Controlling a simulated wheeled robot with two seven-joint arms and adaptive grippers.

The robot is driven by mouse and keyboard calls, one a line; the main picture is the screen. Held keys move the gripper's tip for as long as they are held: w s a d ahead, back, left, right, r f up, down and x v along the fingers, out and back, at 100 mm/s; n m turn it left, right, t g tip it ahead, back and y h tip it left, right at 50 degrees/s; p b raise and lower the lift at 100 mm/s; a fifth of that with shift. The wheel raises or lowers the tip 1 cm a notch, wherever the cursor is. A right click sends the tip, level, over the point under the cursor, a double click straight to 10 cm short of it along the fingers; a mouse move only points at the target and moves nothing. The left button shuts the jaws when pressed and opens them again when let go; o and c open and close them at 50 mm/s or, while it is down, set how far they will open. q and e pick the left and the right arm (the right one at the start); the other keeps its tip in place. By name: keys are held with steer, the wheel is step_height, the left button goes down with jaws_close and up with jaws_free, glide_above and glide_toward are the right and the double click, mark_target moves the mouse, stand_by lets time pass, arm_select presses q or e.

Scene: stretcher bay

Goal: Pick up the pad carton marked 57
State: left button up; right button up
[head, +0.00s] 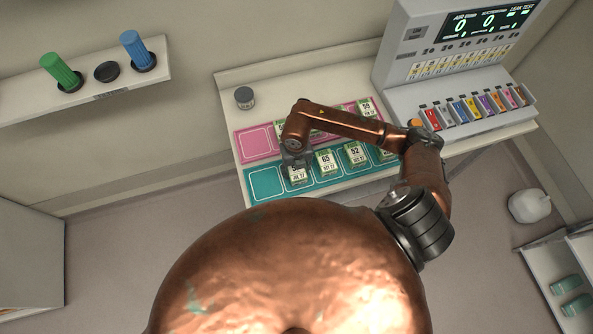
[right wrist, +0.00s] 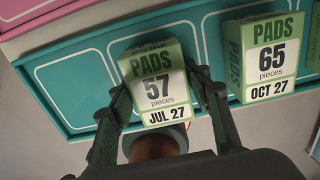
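The pad carton marked 57 (right wrist: 157,85) is green and white with "JUL 27" on its front. It stands on the teal mat (right wrist: 75,75) in the right wrist view. In the head view the carton (head: 297,178) is partly hidden under my right gripper (head: 296,160). In the right wrist view my right gripper (right wrist: 160,100) has its two fingers apart, one on each side of the carton. A small gap seems to show on the left; I cannot tell if the right finger touches. My left gripper is not in view.
The pad carton marked 65 (right wrist: 268,58) stands close on the right. The carton marked 52 (head: 355,153) is farther right. A pink mat (head: 259,143) lies behind, with a grey jar (head: 244,98) near it. A tester (head: 455,70) stands at the right end.

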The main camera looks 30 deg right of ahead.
steer(key=c, duration=0.8)
steer(key=shift+r, duration=0.15)
